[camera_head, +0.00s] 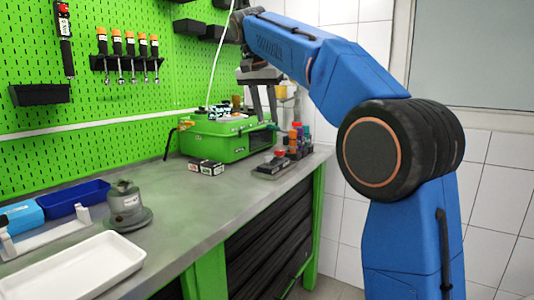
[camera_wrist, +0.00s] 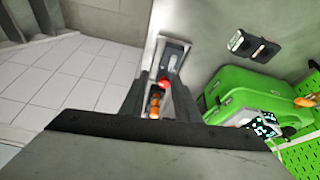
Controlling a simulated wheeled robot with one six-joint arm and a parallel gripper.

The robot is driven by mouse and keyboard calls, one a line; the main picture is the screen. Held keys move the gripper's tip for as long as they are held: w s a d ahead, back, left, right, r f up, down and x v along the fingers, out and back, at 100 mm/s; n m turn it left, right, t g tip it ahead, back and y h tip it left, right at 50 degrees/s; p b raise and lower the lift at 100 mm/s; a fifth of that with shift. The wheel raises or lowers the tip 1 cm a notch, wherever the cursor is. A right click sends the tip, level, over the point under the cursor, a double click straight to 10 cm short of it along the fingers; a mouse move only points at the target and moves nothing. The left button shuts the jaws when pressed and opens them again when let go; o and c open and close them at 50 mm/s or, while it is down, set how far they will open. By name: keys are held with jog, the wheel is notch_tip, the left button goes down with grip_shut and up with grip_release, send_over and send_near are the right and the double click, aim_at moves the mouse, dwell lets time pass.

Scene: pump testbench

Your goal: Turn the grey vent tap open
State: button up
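The green pump unit (camera_head: 225,142) stands on the bench against the pegboard; it also shows at the right of the wrist view (camera_wrist: 240,88). I cannot clearly make out a grey vent tap in either view; part of the unit's right end is behind my gripper in the head view. My gripper (camera_head: 265,122) points down by the right end of the unit, its two fingers apart. In the wrist view my gripper (camera_wrist: 160,88) shows a gap between the fingers, with a dark rack and its red and orange pieces beyond. I see nothing held.
The dark rack (camera_head: 272,170) with coloured pieces stands at the bench's right end. Two small black boxes (camera_head: 206,167) lie before the unit. A grey round-based device (camera_head: 126,208), white tray (camera_head: 75,268) and blue bin (camera_head: 75,200) are at left.

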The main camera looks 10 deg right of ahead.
jog(key=w+a+m, duration=0.1)
jog(key=w+a, duration=0.1)
jog(key=w, duration=0.1)
send_near(268, 156)
jog(key=x, duration=0.8)
jog(key=shift+w+f, duration=0.15)
grip_shut()
